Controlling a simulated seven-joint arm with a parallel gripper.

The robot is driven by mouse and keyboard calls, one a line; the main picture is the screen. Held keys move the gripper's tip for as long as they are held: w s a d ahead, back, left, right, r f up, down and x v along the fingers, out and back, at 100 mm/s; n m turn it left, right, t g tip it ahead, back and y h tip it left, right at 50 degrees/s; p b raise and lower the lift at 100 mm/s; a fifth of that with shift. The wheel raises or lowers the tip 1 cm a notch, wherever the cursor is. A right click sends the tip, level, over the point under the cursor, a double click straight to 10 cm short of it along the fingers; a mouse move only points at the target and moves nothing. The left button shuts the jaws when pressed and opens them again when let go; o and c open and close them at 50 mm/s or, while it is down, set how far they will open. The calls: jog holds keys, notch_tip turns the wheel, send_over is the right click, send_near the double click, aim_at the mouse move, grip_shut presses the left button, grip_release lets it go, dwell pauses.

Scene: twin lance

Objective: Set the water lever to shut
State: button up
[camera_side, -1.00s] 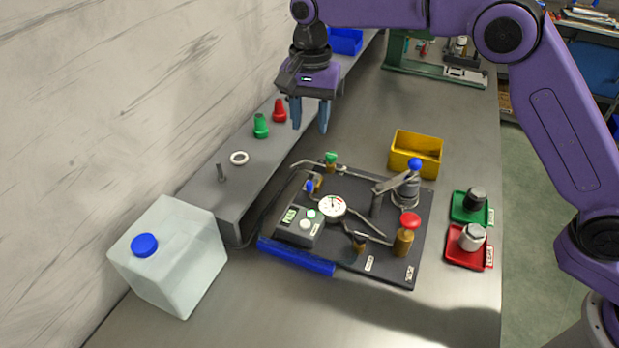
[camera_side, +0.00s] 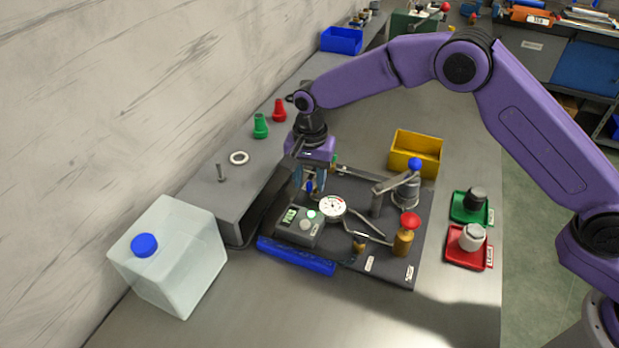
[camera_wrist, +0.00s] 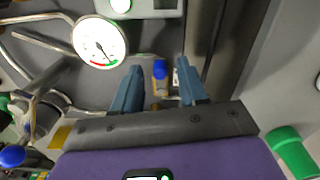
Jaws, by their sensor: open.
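A small blue-tipped lever on a brass fitting (camera_side: 310,186) stands at the back left of the dark panel (camera_side: 330,262). I take it as the water lever, but no readable label confirms this. A pressure gauge (camera_side: 332,207) sits just in front, and shows at upper left in the wrist view (camera_wrist: 99,42).
A display box with buttons (camera_side: 299,226), a red-knobbed brass valve (camera_side: 405,236) and a blue-knobbed lever machine (camera_side: 399,187) share the panel. A grey shelf (camera_side: 205,201) stands close at left. A yellow bin (camera_side: 416,153) is behind. The bench front is clear.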

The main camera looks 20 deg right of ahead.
jog(key=shift+f, duration=0.2)
jog(key=shift+c, duration=0.2)
grip_shut()
